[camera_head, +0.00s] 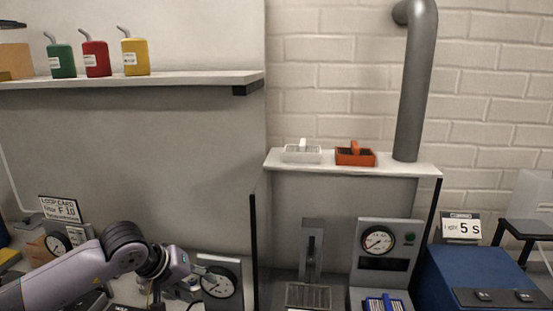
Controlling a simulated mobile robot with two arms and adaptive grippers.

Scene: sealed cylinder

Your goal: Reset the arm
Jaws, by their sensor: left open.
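My left arm (70,275) comes in from the lower left, with its dark wrist joint bent downward. My left gripper (184,283) is at the lower left, open, in front of the bench and close to a grey box with a round dial (221,282). I cannot tell whether it touches this box. Its fingertips are small and partly hidden, and I see nothing held in them. My right gripper is not in view.
A shelf (180,79) holds green (61,60), red (96,59) and yellow (135,57) bottles. A white basket (301,155) and an orange basket (355,157) stand on a ledge. A gauge panel (384,250) and a blue box (470,275) are right.

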